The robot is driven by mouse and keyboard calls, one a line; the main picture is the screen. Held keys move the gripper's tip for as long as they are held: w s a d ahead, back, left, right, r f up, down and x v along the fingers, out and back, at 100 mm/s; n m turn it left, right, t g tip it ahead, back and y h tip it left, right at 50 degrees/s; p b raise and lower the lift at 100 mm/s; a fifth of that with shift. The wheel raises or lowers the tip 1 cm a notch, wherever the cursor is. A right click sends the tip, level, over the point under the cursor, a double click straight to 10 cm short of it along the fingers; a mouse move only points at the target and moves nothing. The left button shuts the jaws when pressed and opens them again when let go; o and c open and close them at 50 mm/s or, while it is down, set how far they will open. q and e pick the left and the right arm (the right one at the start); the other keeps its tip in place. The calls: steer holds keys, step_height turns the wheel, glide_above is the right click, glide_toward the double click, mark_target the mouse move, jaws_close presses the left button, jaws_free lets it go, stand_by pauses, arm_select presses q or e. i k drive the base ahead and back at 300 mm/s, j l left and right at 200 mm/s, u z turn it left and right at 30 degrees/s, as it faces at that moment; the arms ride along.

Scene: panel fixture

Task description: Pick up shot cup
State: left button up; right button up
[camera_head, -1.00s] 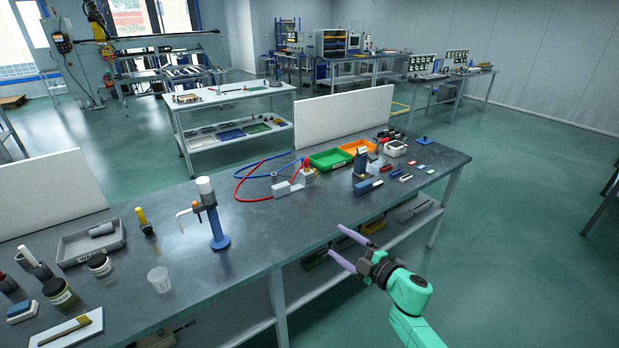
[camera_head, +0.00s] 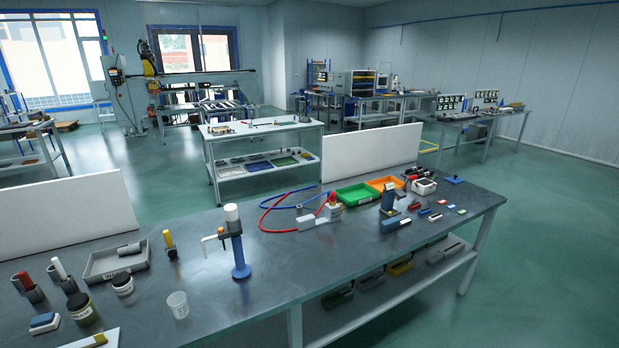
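The shot cup (camera_head: 178,305), a small whitish translucent cup, stands upright on the near left part of the grey metal workbench (camera_head: 270,275). It is to the left of a blue stand with a white top (camera_head: 238,250) and to the right of two dark jars. Nothing touches the cup. Neither of my grippers is in the head view now, so their state and place are hidden.
A grey tray (camera_head: 92,272), a lidded jar (camera_head: 123,284) and a dark jar (camera_head: 82,308) stand left of the cup. Green (camera_head: 350,201) and orange (camera_head: 376,185) bins sit at the back right. The bench between cup and front edge is clear.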

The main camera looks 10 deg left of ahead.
mark_target(177, 303)
steer(key=u, duration=1.25)
steer(key=i+l, duration=0.6)
steer(key=u, duration=0.05)
